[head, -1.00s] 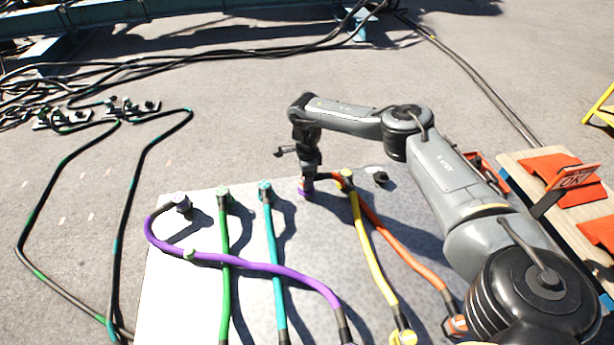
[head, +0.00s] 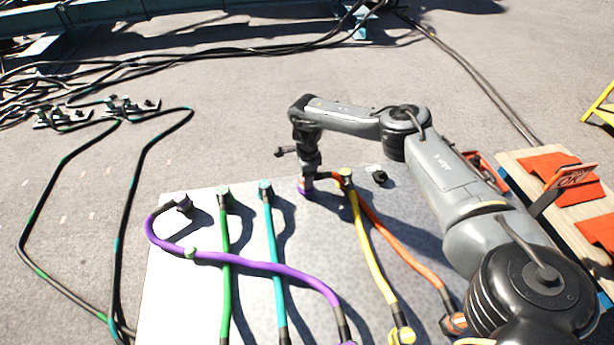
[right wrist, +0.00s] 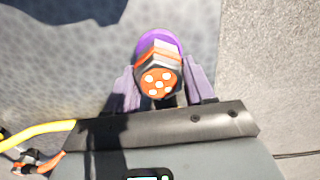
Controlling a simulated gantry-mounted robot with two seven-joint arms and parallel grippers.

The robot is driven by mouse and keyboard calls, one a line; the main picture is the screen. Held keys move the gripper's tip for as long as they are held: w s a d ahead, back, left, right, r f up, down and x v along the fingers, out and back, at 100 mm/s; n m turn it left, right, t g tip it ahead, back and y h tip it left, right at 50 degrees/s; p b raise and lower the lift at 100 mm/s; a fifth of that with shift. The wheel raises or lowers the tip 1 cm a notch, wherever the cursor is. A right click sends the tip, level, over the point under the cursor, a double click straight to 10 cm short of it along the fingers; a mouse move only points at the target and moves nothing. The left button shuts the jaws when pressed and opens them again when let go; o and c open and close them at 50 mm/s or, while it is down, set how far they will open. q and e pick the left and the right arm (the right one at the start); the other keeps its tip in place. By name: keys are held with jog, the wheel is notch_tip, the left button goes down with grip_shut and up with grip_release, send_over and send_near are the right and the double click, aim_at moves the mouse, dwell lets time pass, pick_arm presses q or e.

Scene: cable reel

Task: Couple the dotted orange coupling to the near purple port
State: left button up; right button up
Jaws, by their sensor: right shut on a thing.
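My right gripper (head: 307,174) is over the far part of the pale board and is shut on the dotted orange coupling. In the right wrist view the orange coupling (right wrist: 159,83), with white dots on its face, sits between the two fingers. The purple port (head: 304,190) is directly below the gripper in the head view. Its purple rim (right wrist: 158,40) shows just behind the coupling in the wrist view. The coupling overlaps the port; I cannot tell whether it is fully seated. The orange cable (head: 386,236) runs from the gripper toward the front right. My left gripper is not in view.
The yellow cable (head: 366,245) lies close right of the gripper, its far fitting beside the orange cable. The teal cable (head: 274,245), green cable (head: 225,285) and purple cable (head: 290,271) lie to the left. A black fitting (head: 380,177) stands at right on the board (head: 170,300).

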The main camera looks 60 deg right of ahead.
jog(key=shift+f, duration=0.35)
jog(key=o, duration=1.2)
jog(key=shift+o, duration=0.2)
